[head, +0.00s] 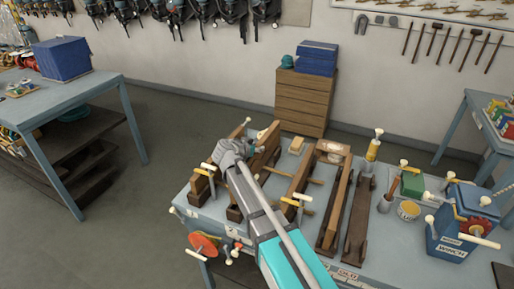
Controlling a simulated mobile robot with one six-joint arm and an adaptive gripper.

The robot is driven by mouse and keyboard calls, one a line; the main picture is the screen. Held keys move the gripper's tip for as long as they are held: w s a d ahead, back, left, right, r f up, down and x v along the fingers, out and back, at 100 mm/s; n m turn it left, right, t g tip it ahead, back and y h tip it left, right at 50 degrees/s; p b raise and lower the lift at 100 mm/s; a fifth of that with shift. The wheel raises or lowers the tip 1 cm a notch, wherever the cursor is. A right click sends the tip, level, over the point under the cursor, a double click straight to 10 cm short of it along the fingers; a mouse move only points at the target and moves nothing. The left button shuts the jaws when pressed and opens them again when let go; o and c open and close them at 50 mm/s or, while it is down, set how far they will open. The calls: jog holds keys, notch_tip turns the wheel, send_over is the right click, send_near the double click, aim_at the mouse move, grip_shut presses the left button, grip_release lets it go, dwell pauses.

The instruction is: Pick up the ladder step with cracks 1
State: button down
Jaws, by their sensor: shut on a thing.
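My gripper (252,150) is over the left part of the workbench, at the left wooden frame (236,213). It is shut on a brown wooden piece (268,148), which appears to be the ladder step. Cracks on it are too small to make out. My gripper and arm hide part of this piece and of the frame below it. I cannot tell whether the piece is clear of the frame.
A second wooden frame (327,240) and a dark plank (358,222) lie to the right on the workbench (388,262). Pale-handled clamps stand around them. A green box (412,186), a yellow tin (408,210) and a blue winch box (452,230) fill the right side.

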jog(key=shift+r+p, duration=1.05)
jog(key=shift+r, duration=0.35)
